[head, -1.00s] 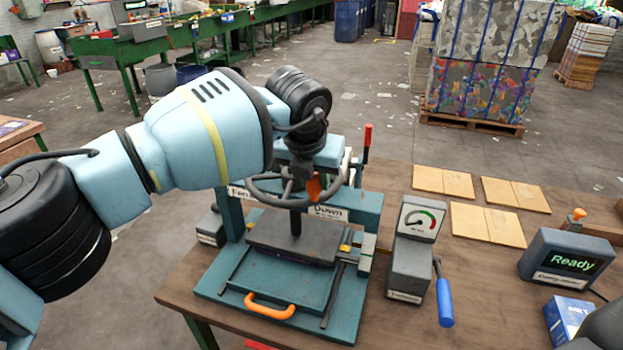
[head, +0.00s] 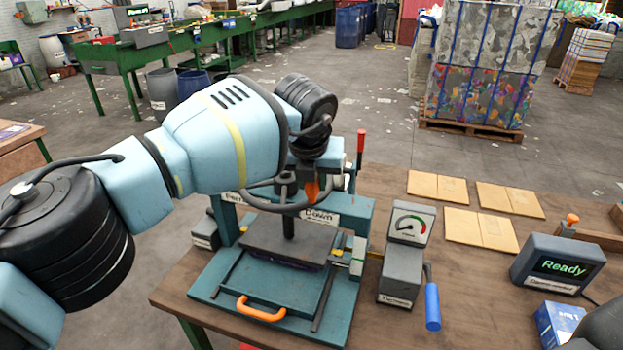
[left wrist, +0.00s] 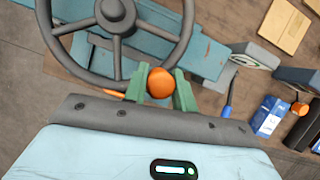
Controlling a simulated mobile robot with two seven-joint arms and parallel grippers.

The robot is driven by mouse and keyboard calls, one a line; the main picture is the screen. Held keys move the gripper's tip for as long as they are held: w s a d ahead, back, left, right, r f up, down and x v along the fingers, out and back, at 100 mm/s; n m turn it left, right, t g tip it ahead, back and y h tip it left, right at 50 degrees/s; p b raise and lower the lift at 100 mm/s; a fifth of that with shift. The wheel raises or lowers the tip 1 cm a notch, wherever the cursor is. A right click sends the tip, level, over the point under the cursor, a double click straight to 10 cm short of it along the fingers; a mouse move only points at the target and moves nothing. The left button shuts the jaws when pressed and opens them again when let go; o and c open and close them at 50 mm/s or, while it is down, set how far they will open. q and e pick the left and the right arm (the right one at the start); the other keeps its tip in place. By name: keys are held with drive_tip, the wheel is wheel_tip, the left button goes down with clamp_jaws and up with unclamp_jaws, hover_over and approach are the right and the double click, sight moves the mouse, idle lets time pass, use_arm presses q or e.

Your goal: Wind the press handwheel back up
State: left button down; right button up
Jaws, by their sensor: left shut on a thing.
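The press handwheel (head: 262,203) is a dark grey ring above the teal press (head: 347,292). Its hub and spokes show in the left wrist view (left wrist: 116,45). An orange knob (left wrist: 160,83) sits at its rim, and my left gripper (left wrist: 159,92) is shut on it with one green finger on either side. In the head view my left wrist hides much of the wheel and the gripper (head: 311,184). Under the wheel, a dark spindle (head: 289,227) meets the dark press plate (head: 290,243), which lies low over the bed. My right gripper is not clearly seen.
A gauge box (head: 410,224) and a blue-handled crank (head: 433,306) stand right of the press. An orange tray handle (head: 261,309) faces the front. Flat cardboard pieces (head: 437,187) and a "Ready" display (head: 557,265) lie further right. The wooden table between them has free room.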

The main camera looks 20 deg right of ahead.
use_arm(q)
drive_tip(key=c, duration=1.1)
unclamp_jaws()
drive_tip(key=shift+d, duration=0.2)
drive_tip(key=shift+a, duration=0.1)
drive_tip(key=shift+s+r, duration=0.1)
drive_tip(key=shift+r, duration=0.1)
drive_tip(key=shift+v, duration=3.7)
drive_tip(key=shift+f, duration=0.1)
